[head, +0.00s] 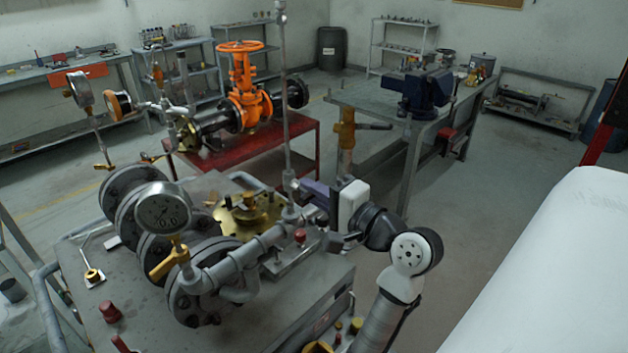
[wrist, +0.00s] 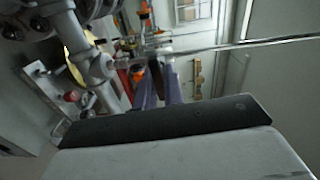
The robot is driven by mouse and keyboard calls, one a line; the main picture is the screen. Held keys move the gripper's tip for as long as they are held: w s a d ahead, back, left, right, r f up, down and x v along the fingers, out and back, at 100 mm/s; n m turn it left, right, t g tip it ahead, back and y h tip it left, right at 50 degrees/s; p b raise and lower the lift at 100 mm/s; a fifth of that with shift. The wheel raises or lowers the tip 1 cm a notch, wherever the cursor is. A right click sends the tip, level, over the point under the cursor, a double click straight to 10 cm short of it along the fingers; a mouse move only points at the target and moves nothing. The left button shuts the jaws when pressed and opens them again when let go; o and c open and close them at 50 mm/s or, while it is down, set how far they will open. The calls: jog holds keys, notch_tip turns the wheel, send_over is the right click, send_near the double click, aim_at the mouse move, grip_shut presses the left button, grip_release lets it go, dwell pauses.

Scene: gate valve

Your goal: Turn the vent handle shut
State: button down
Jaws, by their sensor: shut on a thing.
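The vent handle is mostly hidden by my gripper at the foot of the thin vertical pipe (head: 286,125) on the front skid. My gripper (head: 308,198) reaches in from the right at that spot, its purple finger beside the pipe fitting. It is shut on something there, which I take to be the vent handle. In the wrist view the two purple fingers (wrist: 156,75) point away from the camera, close to the grey pipe fitting (wrist: 101,66). The handle's angle cannot be made out in either view.
A pressure gauge (head: 163,210) and a yellow lever (head: 168,259) stand left of the gripper. A red knob (head: 299,236) is just below it. Behind are an orange valve (head: 244,85) on a red stand and a workbench (head: 375,98).

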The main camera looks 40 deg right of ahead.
jog(key=shift+m, duration=0.5)
jog(key=c, duration=1.5)
grip_release()
jog(key=s+d+b, duration=0.1)
jog(key=s+b, duration=0.2)
jog(key=s, duration=1.1)
jog(key=shift+d, duration=0.1)
